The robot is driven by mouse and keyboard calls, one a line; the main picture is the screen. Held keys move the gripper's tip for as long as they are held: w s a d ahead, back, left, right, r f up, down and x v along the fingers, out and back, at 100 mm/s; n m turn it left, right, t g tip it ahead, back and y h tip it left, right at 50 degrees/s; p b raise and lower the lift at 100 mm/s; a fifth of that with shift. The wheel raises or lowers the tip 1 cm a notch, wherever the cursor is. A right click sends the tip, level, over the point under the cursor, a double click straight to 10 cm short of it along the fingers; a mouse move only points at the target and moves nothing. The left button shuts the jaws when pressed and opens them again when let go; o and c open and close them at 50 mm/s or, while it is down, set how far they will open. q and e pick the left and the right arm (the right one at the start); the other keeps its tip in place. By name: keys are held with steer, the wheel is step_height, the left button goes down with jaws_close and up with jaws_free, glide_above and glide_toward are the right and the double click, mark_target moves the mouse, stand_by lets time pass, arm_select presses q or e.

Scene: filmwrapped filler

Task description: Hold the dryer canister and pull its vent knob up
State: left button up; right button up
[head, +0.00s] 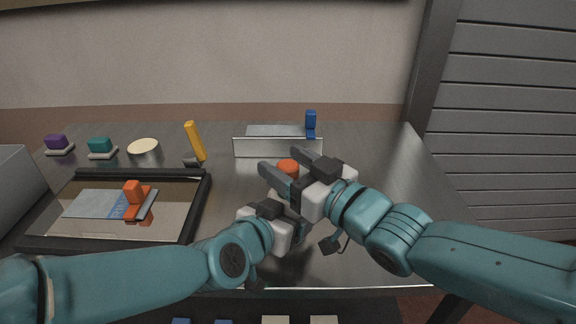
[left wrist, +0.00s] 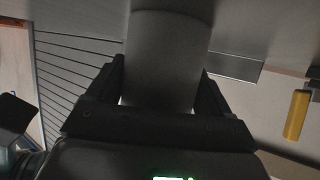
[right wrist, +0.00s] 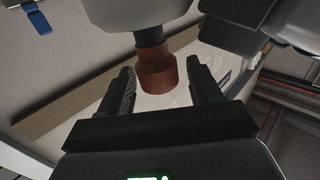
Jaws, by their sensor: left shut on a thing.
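The dryer canister (left wrist: 166,55) is a plain grey cylinder. My left gripper (left wrist: 160,82) is shut on it, one finger on each side. In the head view the grippers hide most of the canister. The vent knob (head: 287,167) is orange-red and shows between the fingers of my right gripper (head: 283,163). In the right wrist view the knob (right wrist: 157,73) sits on a short dark stem at the grey canister. My right gripper's fingers (right wrist: 160,82) are open on both sides of the knob, with gaps visible.
A black-rimmed tray (head: 200,205) at the left holds an orange-handled item (head: 134,200). Behind stand a purple block (head: 56,142), a teal block (head: 100,144), a cream-topped round pot (head: 144,150), a yellow handle (head: 194,140) and a low panel (head: 260,147) with a blue clip (head: 311,122). The right tabletop is clear.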

steer(key=shift+f, duration=0.1)
steer(key=v, duration=1.2)
arm_select(q)
steer(key=o, duration=1.1)
